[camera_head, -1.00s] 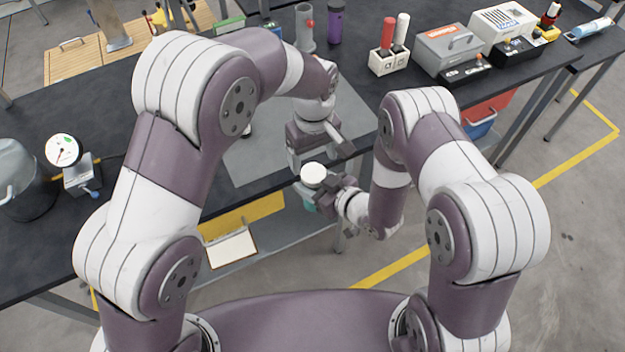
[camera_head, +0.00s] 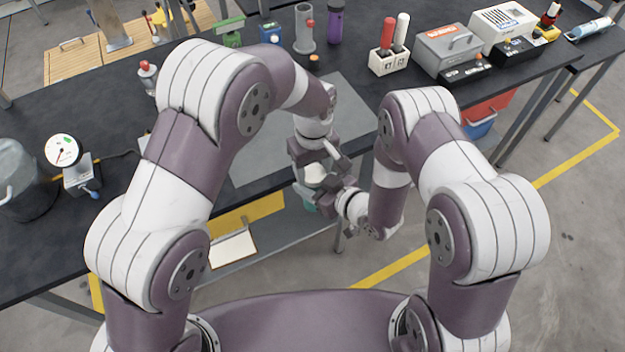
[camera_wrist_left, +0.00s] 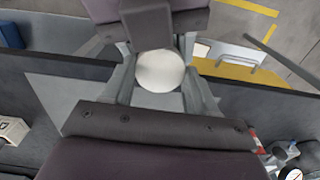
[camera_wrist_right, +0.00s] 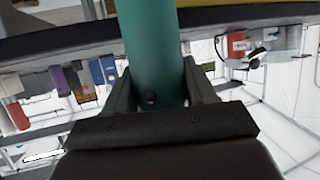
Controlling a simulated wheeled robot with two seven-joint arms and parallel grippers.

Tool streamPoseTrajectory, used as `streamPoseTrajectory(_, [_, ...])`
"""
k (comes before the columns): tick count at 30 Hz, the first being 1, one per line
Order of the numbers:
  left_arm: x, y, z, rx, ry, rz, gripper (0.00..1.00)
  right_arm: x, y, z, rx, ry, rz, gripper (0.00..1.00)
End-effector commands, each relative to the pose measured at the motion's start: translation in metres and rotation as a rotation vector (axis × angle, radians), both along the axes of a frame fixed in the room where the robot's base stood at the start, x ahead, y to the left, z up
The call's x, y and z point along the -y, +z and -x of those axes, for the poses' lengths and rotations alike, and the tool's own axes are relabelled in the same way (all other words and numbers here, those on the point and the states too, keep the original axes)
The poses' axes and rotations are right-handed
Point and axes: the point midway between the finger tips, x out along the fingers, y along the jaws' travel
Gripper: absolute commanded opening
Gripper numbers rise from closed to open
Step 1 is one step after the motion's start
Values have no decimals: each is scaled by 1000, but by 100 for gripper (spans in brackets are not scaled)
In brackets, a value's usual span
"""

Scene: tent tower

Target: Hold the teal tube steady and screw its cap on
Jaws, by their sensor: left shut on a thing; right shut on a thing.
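The teal tube (camera_wrist_right: 153,45) stands between the fingers of my right gripper (camera_wrist_right: 152,98), which is shut on it. In the head view only a small piece of the tube (camera_head: 303,198) shows beside that gripper, in front of the bench's near edge. The round white cap (camera_wrist_left: 160,71) is at the tube's top end (camera_head: 315,174). My left gripper (camera_wrist_left: 163,92) is shut on the cap, with a finger on each side. The joint between cap and tube is hidden, so I cannot tell how far the cap is threaded.
The dark bench (camera_head: 115,195) carries a grey mat (camera_head: 262,152) under my left arm. A dial gauge (camera_head: 62,150) and a grey bucket (camera_head: 15,175) are at the left. A grey holder (camera_head: 305,28), purple bottle (camera_head: 335,22) and grey toolbox (camera_head: 450,47) stand at the back.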

Motion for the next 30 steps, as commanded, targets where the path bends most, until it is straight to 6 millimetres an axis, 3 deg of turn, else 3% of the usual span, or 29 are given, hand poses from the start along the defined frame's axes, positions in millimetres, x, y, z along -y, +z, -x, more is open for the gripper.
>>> streamPoseTrajectory(6, [0,0,0,1,-264,1,21,0,1,0,1,0,0,0])
streamPoseTrajectory(13, [0,0,0,1,-269,1,21,0,1,0,1,1,0,0])
streamPoseTrajectory(14, [0,0,0,1,-269,1,67,0,0,0,1,1,0,0])
streamPoseTrajectory(15, [0,0,0,1,-269,1,80,0,0,0,1,1,0,0])
streamPoseTrajectory(16, [0,0,0,1,-268,1,83,0,0,0,1,1,0,0])
streamPoseTrajectory(23, [1,3,-1,3,-268,3,83,-1,1,0,3,3,-1,0])
streamPoseTrajectory(30, [1,35,-1,4,-267,3,83,0,1,0,2,2,0,0])
